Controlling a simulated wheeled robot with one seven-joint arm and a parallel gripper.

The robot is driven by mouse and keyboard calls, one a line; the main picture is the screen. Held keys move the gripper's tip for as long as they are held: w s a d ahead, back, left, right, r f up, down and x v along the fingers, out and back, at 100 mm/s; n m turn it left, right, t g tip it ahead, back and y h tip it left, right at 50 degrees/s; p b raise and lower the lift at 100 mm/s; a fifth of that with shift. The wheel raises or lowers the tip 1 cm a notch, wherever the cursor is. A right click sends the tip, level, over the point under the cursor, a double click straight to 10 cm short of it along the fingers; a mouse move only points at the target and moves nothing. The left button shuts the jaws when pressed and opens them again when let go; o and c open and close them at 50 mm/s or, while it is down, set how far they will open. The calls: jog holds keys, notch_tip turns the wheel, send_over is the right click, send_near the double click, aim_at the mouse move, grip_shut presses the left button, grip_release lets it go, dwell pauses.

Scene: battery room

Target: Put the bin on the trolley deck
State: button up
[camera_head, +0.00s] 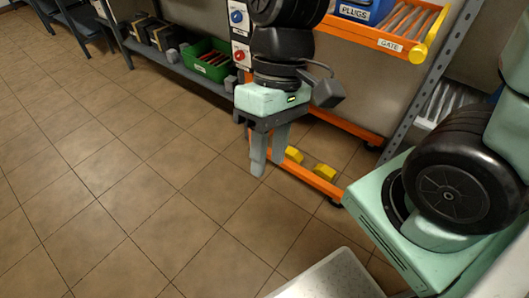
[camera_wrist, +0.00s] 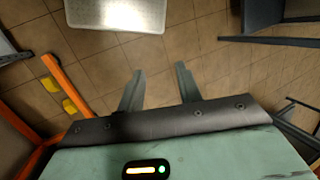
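My gripper (camera_head: 268,164) hangs fingers down over the tiled floor, in front of the orange rack. In the wrist view its two fingers (camera_wrist: 159,70) stand apart with only floor between them. A green bin (camera_head: 207,62) with a white label and contents inside sits on the grey low shelf, left of and beyond my gripper. A blue bin (camera_head: 362,10) labelled PLUGS sits on the orange rack at the top right, cut by the frame. A pale speckled flat surface (camera_head: 332,280) shows at the bottom; it may be the trolley deck. A similar pale surface (camera_wrist: 115,14) is in the wrist view.
The orange rack (camera_head: 375,38) has a GATE label and yellow blocks (camera_head: 324,172) low down. Dark boxes (camera_head: 160,36) stand on the grey shelf (camera_head: 190,72). A panel with blue and red knobs (camera_head: 239,35) is behind my gripper. The floor at left is clear.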

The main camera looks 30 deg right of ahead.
jog(key=n+t, duration=0.1)
jog(key=a+n+t+h, duration=0.1)
jog(key=s+n+t+h, duration=0.1)
jog(key=shift+s+a+r+n, duration=0.1)
jog(key=shift+a+r+n, duration=0.2)
jog(key=shift+r+n, duration=0.1)
notch_tip(320, 180, up, 13)
jog(key=p, duration=1.3)
dwell(0.8)
